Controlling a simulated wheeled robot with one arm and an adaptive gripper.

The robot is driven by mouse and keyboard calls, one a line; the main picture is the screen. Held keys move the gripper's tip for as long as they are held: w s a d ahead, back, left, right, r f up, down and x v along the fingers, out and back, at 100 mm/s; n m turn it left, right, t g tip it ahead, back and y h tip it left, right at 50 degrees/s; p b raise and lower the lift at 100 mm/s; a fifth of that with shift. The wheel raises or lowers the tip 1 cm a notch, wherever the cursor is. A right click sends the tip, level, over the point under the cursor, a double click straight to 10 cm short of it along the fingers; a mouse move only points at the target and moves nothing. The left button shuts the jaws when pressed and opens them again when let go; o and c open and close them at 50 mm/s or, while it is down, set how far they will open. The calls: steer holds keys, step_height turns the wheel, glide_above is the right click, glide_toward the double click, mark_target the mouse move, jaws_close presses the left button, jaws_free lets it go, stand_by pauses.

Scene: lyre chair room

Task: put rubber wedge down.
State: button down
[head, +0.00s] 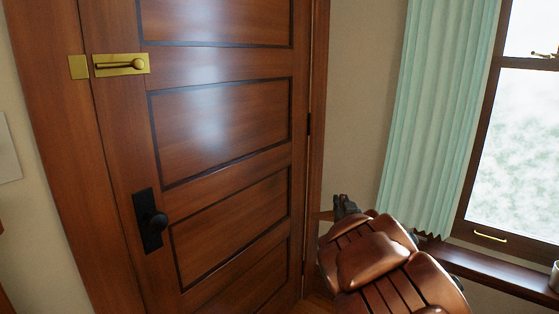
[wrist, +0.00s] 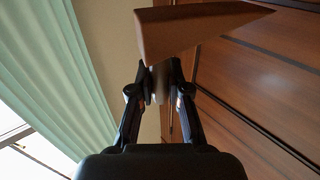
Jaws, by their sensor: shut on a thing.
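The rubber wedge (wrist: 195,28) is a brown tapered block at the top of the wrist view. Its thick end is at the left and its thin point is toward the right. My gripper (wrist: 160,82) is shut on the wedge near its thick end, with a black finger on each side. In the head view, the black end of my gripper (head: 345,206) shows at the lower right, in front of the wall beside the door. The wedge is hard to make out there.
A closed brown panelled door (head: 220,130) fills the left and middle, with a black knob (head: 155,222) and a brass latch (head: 121,65). A green curtain (head: 435,120), a window (head: 520,140) and a wooden sill (head: 490,268) stand at the right. Little floor shows.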

step_height(320, 180, up, 16)
steer(key=p, duration=1.5)
stand_by(1.0)
steer(key=w+d+f+n+y+b, duration=0.1)
steer(key=w+d+f+b, duration=0.15)
steer(key=f+b, duration=0.2)
steer(key=w+d+f+y+b, duration=0.1)
steer(key=w+d+f+b, duration=0.1)
steer(key=w+f+b, duration=0.3)
steer(key=d+f+m+h+b, duration=0.1)
steer(key=d+f+b, duration=0.5)
steer(key=d, duration=0.8)
steer(key=d+f+h+b, duration=0.1)
steer(key=d+f+b, duration=0.4)
steer(key=d, duration=0.8)
steer(key=s+d+f+m+h+b, duration=0.1)
steer(key=s+d+f, duration=0.4)
steer(key=d, duration=0.6)
steer(key=s+d+f+m+h+b, duration=0.1)
steer(key=s+d+f+h+b, duration=0.2)
steer(key=d, duration=0.8)
steer(key=s+d+f+m+g+h+b, duration=0.1)
steer(key=s+d+f+b, duration=0.4)
steer(key=s+d, duration=0.5)
step_height(320, 180, down, 2)
steer(key=shift+s+d+f+m+h+b, duration=0.1)
steer(key=shift+s+d+m+h+b, duration=0.2)
steer(key=shift+d+m+h, duration=0.25)
